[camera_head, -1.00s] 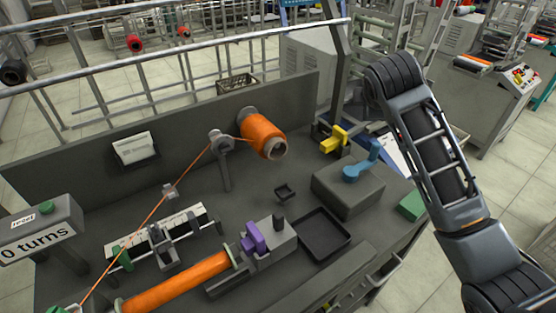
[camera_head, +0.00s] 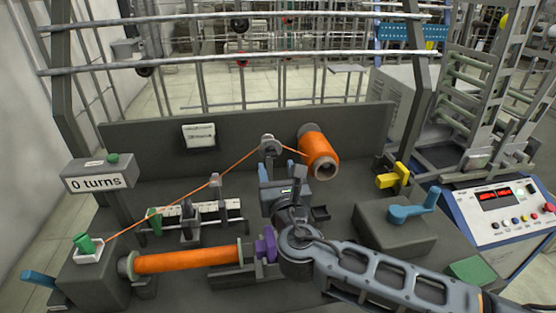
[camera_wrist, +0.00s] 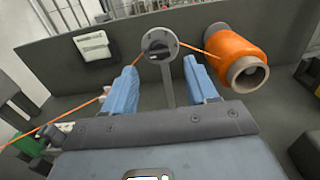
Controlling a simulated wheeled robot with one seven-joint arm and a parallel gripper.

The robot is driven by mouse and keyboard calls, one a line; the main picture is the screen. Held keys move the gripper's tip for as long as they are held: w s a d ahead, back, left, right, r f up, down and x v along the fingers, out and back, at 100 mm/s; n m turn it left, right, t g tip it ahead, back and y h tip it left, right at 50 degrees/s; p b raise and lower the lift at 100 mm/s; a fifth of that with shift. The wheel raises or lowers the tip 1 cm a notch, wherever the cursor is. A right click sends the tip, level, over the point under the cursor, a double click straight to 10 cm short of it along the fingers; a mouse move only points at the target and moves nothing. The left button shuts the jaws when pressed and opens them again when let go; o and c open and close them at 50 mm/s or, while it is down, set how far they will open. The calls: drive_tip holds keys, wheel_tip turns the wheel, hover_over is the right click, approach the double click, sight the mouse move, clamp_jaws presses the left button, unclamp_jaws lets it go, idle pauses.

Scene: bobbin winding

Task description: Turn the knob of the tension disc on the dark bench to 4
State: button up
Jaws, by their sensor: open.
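The tension disc (camera_head: 268,143) is a round grey disc on a post at the back of the dark bench (camera_head: 357,130). Orange thread passes through it, from the orange cone at its right down to the lower left. In the wrist view the tension disc (camera_wrist: 160,44) faces me, with a small dark knob (camera_wrist: 159,56) on its front; its setting is too small to read. My gripper (camera_head: 276,175) is in front of and below the disc. In the wrist view my gripper (camera_wrist: 163,85) has its two blue fingers apart, with the disc's post between and beyond them, not touching.
The orange cone (camera_head: 318,148) stands close right of the disc. A counter box (camera_head: 98,175) reading "0 turns", an orange bobbin (camera_head: 187,260), a purple block (camera_head: 266,246), a blue lever (camera_head: 411,210) and a yellow part (camera_head: 394,176) surround my arm. A white card (camera_head: 199,135) is on the back panel.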

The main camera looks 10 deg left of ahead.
sight(273, 156)
drive_tip(key=shift+x, duration=2.75)
drive_tip(key=c, duration=1.1)
